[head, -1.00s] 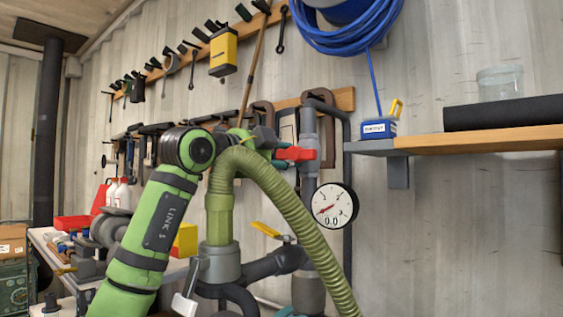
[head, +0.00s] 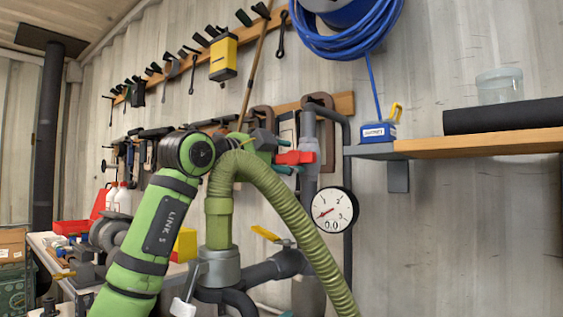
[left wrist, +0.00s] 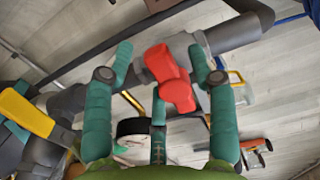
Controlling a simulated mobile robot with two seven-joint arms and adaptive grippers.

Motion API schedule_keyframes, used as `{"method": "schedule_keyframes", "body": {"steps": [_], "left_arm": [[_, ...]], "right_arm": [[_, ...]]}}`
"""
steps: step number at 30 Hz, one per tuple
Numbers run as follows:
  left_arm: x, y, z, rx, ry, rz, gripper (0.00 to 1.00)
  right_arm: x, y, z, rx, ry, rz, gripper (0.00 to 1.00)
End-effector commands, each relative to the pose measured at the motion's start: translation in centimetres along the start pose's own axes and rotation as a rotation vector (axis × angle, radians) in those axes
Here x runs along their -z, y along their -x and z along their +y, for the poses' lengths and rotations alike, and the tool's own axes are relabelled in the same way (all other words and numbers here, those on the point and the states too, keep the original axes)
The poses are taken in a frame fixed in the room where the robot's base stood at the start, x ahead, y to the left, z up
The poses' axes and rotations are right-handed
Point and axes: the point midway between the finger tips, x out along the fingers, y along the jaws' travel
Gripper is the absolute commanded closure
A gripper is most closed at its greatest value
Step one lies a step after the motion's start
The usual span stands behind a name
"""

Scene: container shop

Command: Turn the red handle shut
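The red handle (head: 296,157) sits on a grey vertical pipe (head: 308,175) against the back wall, pointing left towards my gripper. My left gripper (head: 285,155) is at the handle, with teal fingers showing above and below it. In the left wrist view, the red handle (left wrist: 172,80) lies between the spread teal fingers of the left gripper (left wrist: 162,58). Gaps show between the handle and both upper fingers, so the gripper is open. Whether the third finger touches the handle I cannot tell. My right gripper is out of view.
A round pressure gauge (head: 333,210) is below right of the handle, its needle near the lower left. A yellow lever (head: 265,233) sits on lower pipework. A thick green hose (head: 290,215) arches in front. A wooden shelf (head: 480,142) projects at right.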

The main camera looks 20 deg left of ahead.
Motion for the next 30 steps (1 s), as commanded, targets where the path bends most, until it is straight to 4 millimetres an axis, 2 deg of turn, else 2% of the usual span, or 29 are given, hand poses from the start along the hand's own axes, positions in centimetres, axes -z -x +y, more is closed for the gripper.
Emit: {"method": "schedule_keyframes", "body": {"steps": [4,8,15,21,25,30], "left_arm": [[0.0,0.3,0.1,-0.001,-0.002,0.000,0.43],[-0.1,1.8,0.0,0.001,-0.003,-0.001,0.43],[-0.1,6.9,0.0,0.002,-0.004,-0.002,0.43],[-0.1,10.4,0.0,0.002,-0.001,-0.002,0.43],[-0.1,11.6,0.0,0.000,-0.001,-0.001,0.43],[0.0,12.0,0.0,0.000,0.000,0.000,0.43]], "right_arm": [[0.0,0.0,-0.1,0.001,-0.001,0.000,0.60],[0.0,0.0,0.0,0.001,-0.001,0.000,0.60],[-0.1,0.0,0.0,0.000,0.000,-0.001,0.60],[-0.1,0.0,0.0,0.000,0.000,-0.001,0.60],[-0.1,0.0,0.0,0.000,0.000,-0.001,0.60],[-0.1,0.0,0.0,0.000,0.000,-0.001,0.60]]}}
